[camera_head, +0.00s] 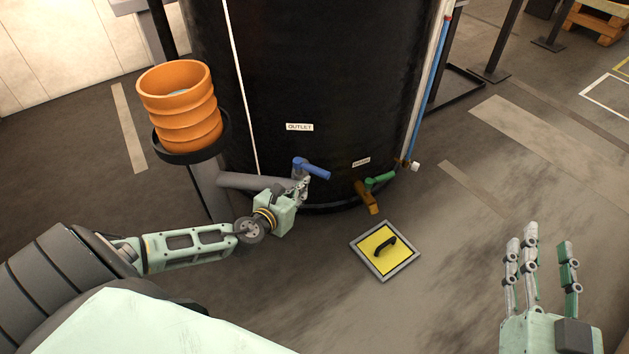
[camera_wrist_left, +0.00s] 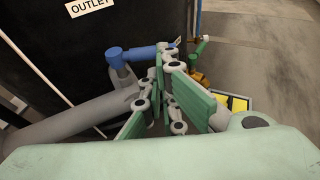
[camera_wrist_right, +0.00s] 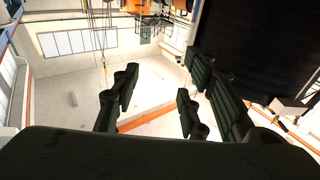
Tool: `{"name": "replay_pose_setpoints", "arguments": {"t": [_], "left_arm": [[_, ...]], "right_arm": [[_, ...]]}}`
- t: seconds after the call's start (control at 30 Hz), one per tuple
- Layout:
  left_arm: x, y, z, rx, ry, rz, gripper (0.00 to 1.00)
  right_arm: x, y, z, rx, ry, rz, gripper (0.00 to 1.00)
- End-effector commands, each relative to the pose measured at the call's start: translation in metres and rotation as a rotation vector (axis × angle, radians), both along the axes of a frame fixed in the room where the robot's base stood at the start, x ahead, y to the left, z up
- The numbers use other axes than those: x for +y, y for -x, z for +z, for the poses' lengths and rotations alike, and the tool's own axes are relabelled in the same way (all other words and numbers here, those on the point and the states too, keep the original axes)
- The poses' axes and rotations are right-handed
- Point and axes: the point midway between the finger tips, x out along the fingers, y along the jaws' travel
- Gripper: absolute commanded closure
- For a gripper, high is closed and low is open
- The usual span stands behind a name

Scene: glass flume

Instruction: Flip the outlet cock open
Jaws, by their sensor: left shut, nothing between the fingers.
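The outlet cock has a blue lever handle (camera_head: 312,168) below the OUTLET label (camera_head: 299,127) on the black tank (camera_head: 320,80). The lever points to the right along the tank front, above a grey pipe (camera_head: 240,181). My left gripper (camera_head: 304,184) is shut and empty, just below the blue lever. In the left wrist view the blue lever (camera_wrist_left: 140,53) lies just beyond and left of my fingers (camera_wrist_left: 165,90); whether they touch it I cannot tell. My right gripper (camera_head: 541,245) is open and empty, raised at the right, away from the tank.
A green-handled valve (camera_head: 380,180) with a brown spout sits to the right of the outlet. A yellow floor hatch (camera_head: 385,251) with a black handle lies in front. An orange ribbed container (camera_head: 180,105) stands left in a black ring holder.

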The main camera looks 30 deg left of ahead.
Motion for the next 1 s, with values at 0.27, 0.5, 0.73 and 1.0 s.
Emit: {"name": "replay_pose_setpoints", "arguments": {"t": [0.27,0.5,0.73,1.0], "left_arm": [[0.002,-0.040,-0.014,-0.003,0.001,0.002,1.00],[0.003,-0.062,-0.022,-0.001,0.001,0.001,1.00],[0.004,-0.073,-0.025,0.000,0.003,0.002,1.00],[0.004,-0.074,-0.025,0.001,0.002,0.002,1.00]], "right_arm": [[0.004,0.013,0.055,-0.288,-0.078,0.017,0.60],[0.003,0.036,0.093,-0.505,-0.140,0.029,0.60],[0.001,0.051,0.111,-0.611,-0.171,0.034,0.60],[0.001,0.053,0.114,-0.627,-0.176,0.035,0.60]]}}
